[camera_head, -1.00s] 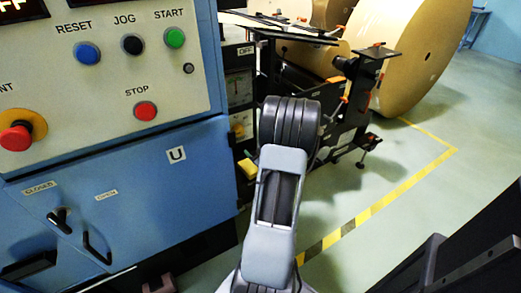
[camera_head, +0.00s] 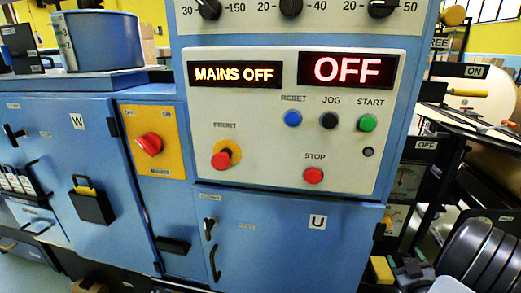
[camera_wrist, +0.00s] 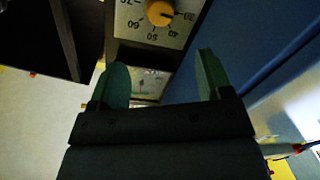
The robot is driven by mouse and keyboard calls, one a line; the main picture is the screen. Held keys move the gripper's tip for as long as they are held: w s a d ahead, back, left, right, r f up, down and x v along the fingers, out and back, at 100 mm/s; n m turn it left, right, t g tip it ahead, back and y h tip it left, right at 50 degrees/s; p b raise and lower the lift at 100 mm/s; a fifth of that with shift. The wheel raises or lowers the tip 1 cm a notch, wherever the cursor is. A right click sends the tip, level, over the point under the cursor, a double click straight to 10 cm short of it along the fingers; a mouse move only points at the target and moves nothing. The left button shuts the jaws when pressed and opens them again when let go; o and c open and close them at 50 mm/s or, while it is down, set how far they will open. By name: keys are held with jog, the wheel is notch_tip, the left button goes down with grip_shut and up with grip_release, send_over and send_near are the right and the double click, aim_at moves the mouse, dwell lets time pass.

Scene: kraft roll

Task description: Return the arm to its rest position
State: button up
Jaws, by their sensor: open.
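My gripper (camera_wrist: 163,72) shows in the wrist view with its two green fingers wide apart and nothing between them. Beyond the fingers is a white dial plate with an orange knob (camera_wrist: 159,13), with a gauge face (camera_wrist: 150,84) below it. The fingers appear apart from both. In the head view, part of my dark, ribbed arm stands at the lower right corner, to the right of the blue cabinet. The fingers cannot be made out there.
The blue cabinet carries a control panel (camera_head: 270,118) reading MAINS OFF and OFF, with RESET, JOG, START and STOP buttons. A red rotary switch (camera_head: 149,144) sits on a yellow plate. A blue drum (camera_head: 100,40) stands at upper left. Black machine parts crowd the right side.

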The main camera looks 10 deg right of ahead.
jog(key=s+d+f+m+g+h, duration=0.1)
jog(key=s+d+f+m+g, duration=0.3)
jog(key=f+g, duration=0.35)
jog(key=a+r+n+g+y+p, duration=0.2)
jog(key=a+r+g+y+p, duration=0.3)
jog(key=a+r+p, duration=1.8)
jog(key=a+r+y, duration=0.1)
jog(key=a+r, duration=1.5)
jog(key=shift+a+r, duration=0.25)
jog(key=shift+a, duration=0.15)
jog(key=shift+w+g, duration=0.1)
jog(key=shift+g, duration=0.15)
